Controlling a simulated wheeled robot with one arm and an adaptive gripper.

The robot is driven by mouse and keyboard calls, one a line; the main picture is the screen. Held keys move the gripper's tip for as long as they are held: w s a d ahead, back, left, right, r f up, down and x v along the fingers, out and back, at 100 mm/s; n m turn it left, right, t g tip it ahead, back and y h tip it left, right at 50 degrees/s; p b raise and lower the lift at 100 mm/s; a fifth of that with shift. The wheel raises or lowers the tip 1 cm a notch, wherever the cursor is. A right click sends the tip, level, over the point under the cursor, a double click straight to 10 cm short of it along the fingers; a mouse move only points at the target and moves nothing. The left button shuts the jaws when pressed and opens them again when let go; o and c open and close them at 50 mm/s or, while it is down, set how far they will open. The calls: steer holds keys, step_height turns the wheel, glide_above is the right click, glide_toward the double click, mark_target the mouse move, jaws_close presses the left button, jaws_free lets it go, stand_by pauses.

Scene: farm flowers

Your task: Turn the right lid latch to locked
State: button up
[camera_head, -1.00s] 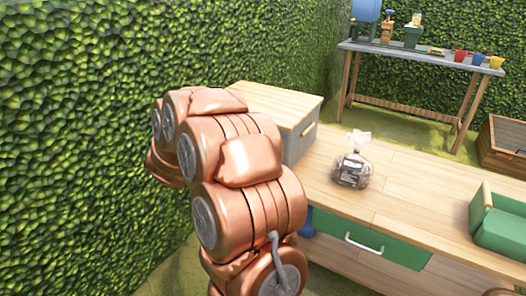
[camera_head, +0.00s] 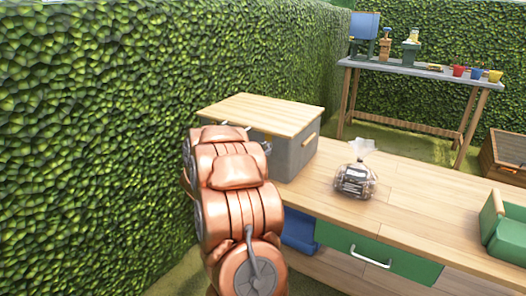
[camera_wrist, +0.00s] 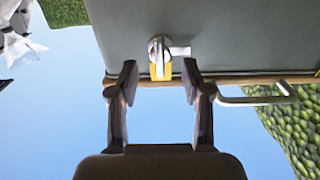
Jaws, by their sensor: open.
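A grey box (camera_head: 295,157) with a pale wooden lid (camera_head: 262,113) stands at the left end of the workbench; the lid looks closed. In the wrist view its grey wall (camera_wrist: 240,30) fills the top, with the lid edge (camera_wrist: 240,78) below it. A latch with a round metal pivot and a yellow tab (camera_wrist: 160,70) sits on that wall at the lid edge, a small metal piece beside it. My gripper (camera_wrist: 159,74) is open, one finger either side of the yellow tab, with visible gaps. In the head view my arm hides the latch.
A clear bag of dark contents (camera_head: 355,182) stands on the bench right of the box, and a green tray (camera_head: 505,235) lies further right. A metal handle (camera_wrist: 255,100) shows right of my gripper. The hedge (camera_head: 100,150) rises close on the left.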

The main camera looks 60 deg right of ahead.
mark_target(267, 147)
steer(key=shift+d, duration=1.25)
jaws_close()
